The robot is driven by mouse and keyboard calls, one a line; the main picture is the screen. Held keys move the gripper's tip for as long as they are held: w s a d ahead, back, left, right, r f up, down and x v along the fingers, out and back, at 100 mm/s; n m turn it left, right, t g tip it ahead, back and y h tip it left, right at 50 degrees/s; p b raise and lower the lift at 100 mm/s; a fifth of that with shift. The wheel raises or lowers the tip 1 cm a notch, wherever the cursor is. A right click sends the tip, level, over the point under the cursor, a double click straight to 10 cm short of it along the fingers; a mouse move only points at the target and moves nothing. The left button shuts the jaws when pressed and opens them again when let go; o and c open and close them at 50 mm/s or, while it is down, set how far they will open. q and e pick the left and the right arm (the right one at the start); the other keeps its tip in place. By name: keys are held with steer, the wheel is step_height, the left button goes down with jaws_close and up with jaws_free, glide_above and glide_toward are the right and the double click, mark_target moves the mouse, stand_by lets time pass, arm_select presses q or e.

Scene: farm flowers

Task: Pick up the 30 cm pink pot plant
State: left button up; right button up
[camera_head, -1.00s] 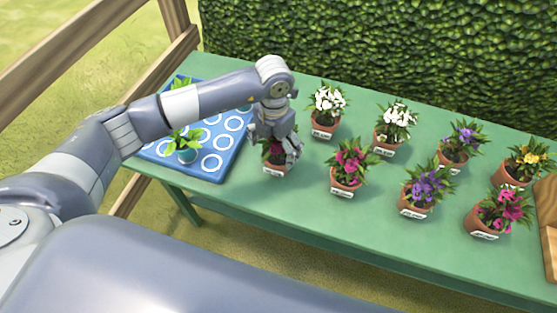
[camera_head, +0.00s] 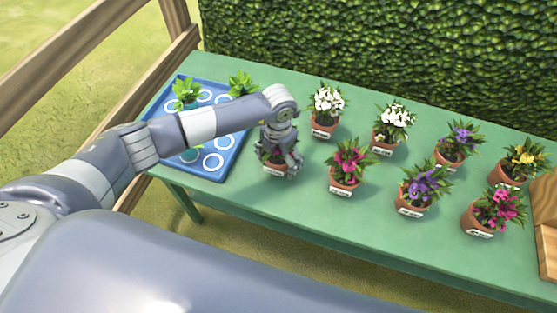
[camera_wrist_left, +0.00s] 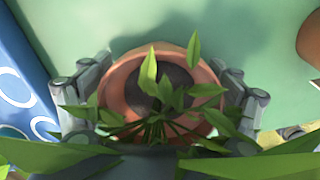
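My left gripper (camera_head: 284,168) is over a terracotta pot plant with pink flowers (camera_head: 268,156) at the left end of the potted flowers. Its fingers are spread on either side of the pot. In the left wrist view, the pot (camera_wrist_left: 118,80) stands between the two fingers (camera_wrist_left: 163,78), very close to both; firm contact cannot be told. Leaves hide part of the pot and fingers. Two other pink pot plants stand on the table, one in the middle (camera_head: 350,160) and one at the right (camera_head: 498,208). The label sizes are too small to read. My right gripper is out of view.
The green table (camera_head: 300,215) also holds white (camera_head: 326,103), purple (camera_head: 424,186) and yellow (camera_head: 525,160) flower pots. A blue tray (camera_head: 222,174) with green plants lies left of the gripper. A wooden crate (camera_head: 545,225) is at the right edge. A hedge (camera_head: 400,50) stands behind.

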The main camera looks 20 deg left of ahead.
arm_select(q)
steer(key=c, duration=0.9)
